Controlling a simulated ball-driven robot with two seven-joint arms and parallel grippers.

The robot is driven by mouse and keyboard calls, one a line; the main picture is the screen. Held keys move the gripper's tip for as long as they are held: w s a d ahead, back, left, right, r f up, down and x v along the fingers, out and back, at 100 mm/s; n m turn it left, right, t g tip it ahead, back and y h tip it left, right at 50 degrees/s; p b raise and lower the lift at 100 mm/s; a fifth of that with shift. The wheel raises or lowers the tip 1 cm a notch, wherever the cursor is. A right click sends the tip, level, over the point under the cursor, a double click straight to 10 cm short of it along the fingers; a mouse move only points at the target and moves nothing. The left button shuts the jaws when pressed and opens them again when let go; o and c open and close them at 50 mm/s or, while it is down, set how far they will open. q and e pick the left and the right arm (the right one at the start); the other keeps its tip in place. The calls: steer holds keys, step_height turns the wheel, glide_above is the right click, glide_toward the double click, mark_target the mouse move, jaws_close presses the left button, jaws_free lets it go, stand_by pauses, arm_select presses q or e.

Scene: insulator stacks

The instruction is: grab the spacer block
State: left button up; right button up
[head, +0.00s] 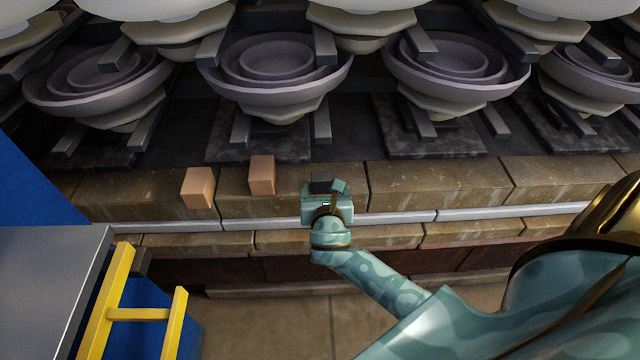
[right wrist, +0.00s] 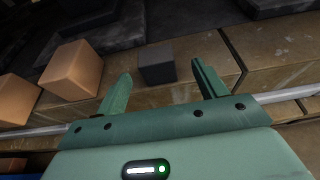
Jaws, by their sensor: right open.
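A small dark grey block (head: 321,181), which looks like the spacer block, sits on the brown stone ledge (head: 420,185). In the right wrist view the dark grey block (right wrist: 157,65) lies ahead, between the lines of the two fingers and nearer the left one. My right gripper (head: 322,188) is open and empty on the near side of the block, and its fingers partly cover it in the head view. The right wrist view shows the open fingers (right wrist: 161,72) with clear space on both sides of the block. My left gripper is not in view.
Two orange-tan blocks (head: 198,187) (head: 262,175) stand on the ledge left of the dark block. Insulator stacks (head: 277,75) rise behind it. A pale rail (head: 480,214) runs along the ledge front. A yellow ladder (head: 140,314) and grey platform (head: 45,290) are at lower left.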

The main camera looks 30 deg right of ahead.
mark_target(322, 183)
steer(key=b+x, duration=0.2)
steer(key=x, duration=0.3)
steer(key=shift+w+a+f, duration=0.1)
steer(key=shift+w+f, duration=0.05)
steer(key=shift+w, duration=0.25)
steer(key=c, duration=1.2)
